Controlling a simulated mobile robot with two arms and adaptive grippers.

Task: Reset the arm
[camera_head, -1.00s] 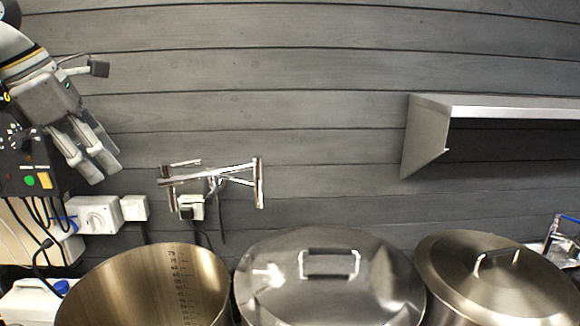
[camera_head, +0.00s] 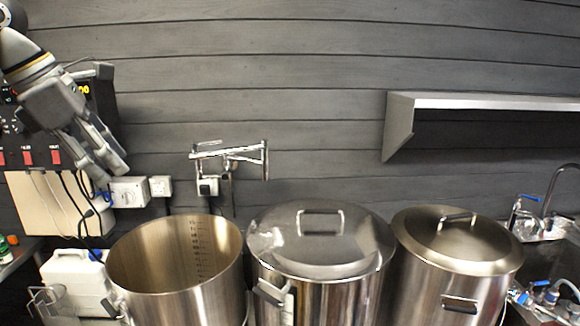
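My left arm comes in from the upper left, and its grey gripper (camera_head: 113,176) points down and to the right. Its two fingers look parallel with a narrow gap between them, and nothing shows between them. It hangs in front of the control panel (camera_head: 56,157) and dark wall, above and left of the open pot (camera_head: 232,252). My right arm and gripper are not in view.
Two lidded steel pots (camera_head: 345,225) (camera_head: 478,235) stand right of the open one. A white jerrycan (camera_head: 72,270) is at lower left. A metal shelf (camera_head: 480,101) juts from the wall at right. Taps (camera_head: 515,210) are at the right edge.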

